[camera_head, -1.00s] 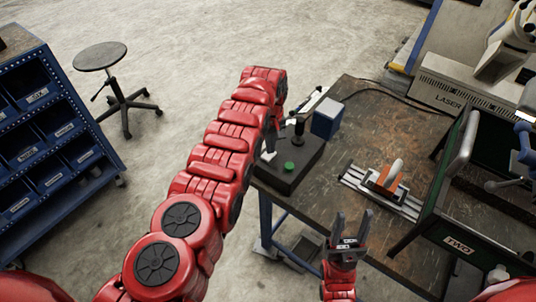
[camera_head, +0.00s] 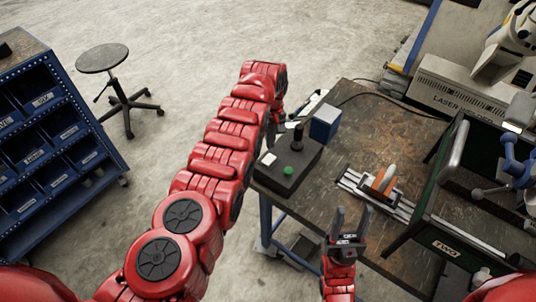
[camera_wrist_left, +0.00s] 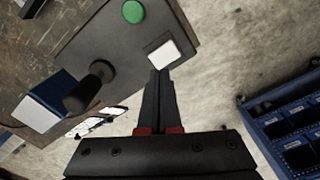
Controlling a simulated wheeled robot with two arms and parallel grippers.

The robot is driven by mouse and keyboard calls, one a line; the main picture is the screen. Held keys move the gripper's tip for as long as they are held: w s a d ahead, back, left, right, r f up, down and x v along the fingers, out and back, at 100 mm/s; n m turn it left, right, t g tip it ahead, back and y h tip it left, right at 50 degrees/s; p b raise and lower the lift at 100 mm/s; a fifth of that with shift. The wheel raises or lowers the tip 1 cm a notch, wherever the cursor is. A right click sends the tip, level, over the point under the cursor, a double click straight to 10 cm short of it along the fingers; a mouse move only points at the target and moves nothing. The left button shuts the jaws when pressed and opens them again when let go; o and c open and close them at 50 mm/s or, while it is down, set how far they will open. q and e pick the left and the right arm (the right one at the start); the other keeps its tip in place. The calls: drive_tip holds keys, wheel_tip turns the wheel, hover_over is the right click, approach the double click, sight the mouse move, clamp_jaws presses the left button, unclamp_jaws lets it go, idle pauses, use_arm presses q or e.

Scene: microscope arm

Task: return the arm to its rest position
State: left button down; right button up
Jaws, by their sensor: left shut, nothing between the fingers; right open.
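A dark control box (camera_head: 300,172) lies on the near left corner of the table. It carries a black joystick (camera_head: 298,134), a green button (camera_head: 289,171) and a white square button (camera_head: 269,158). A bluish jointed arm (camera_head: 512,166) shows at the right edge, partly cut off. My left gripper is mostly hidden behind its own arm in the head view. In the left wrist view, my left gripper (camera_wrist_left: 159,76) is shut and empty, its tips beside the white button (camera_wrist_left: 162,54); contact cannot be told. My right gripper (camera_head: 351,212) is open and empty at the table's near edge.
A blue block (camera_head: 325,123) stands behind the control box. An orange piece (camera_head: 386,179) sits on a metal rail (camera_head: 400,207). A dark green frame (camera_head: 440,205) marked TWO stands at right. A stool (camera_head: 102,59) and a blue bin rack (camera_head: 50,135) stand left.

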use_arm(q)
drive_tip(key=shift+r+p, duration=0.35)
drive_tip(key=shift+r, duration=0.4)
drive_tip(key=shift+s, duration=0.1)
drive_tip(key=shift+f, duration=0.1)
